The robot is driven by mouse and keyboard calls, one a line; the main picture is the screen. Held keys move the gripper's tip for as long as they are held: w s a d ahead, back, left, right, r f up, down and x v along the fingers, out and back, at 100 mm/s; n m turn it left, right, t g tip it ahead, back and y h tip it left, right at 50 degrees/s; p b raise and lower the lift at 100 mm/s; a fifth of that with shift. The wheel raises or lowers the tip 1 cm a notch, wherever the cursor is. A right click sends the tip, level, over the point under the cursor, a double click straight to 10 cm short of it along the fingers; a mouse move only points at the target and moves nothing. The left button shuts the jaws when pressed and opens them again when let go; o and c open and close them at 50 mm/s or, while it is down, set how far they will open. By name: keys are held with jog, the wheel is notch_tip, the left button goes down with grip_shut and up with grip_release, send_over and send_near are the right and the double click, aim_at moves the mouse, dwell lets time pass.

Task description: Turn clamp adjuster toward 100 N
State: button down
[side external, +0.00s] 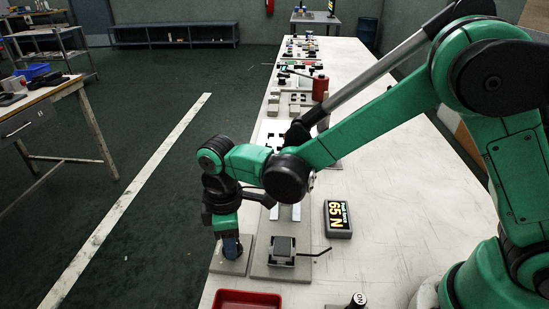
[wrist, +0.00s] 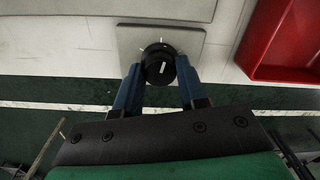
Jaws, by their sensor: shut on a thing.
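The clamp adjuster (wrist: 160,66) is a round black knob with a white mark. It stands on a grey plate (wrist: 195,40) in the wrist view, and small white ticks surround it. My gripper (wrist: 158,75) has blue fingers, one on each side of the knob, and is shut on it. In the side view my gripper (side external: 231,247) points down at the plate near the table's left edge, and hides the knob.
A clamp fixture (side external: 282,250) on a grey base stands right of my gripper. A red tray (side external: 247,300) lies at the near edge. A dark ON switch (side external: 357,300) stands to its right. Several devices line the table farther back. Table right of the display is clear.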

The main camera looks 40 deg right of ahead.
jog(key=m, duration=0.4)
jog(key=shift+m, duration=2.3)
jog(key=shift+c, duration=2.4)
grip_release()
jog(key=shift+d+r, duration=0.1)
jog(key=shift+r, duration=2.75)
